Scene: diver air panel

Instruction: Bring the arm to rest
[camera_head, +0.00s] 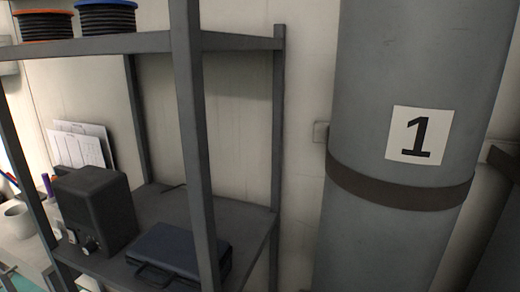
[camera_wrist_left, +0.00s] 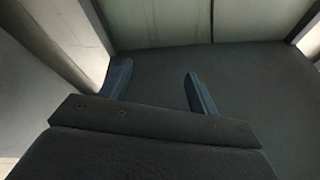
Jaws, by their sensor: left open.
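My left gripper (camera_wrist_left: 158,85) shows in the left wrist view with its two blue-grey fingers spread apart. It is open, and nothing is between the fingers. Beyond the fingers is a plain dark surface, with a pale wall panel behind it. Neither of my grippers shows in the head view. No air panel shows in either view.
In the head view a grey metal shelf rack (camera_head: 192,130) holds a black box (camera_head: 95,208), a dark blue case (camera_head: 180,252) and hose reels (camera_head: 106,18). A large grey cylinder (camera_head: 385,235) labelled 1 stands right. A white mug (camera_head: 18,220) is far left.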

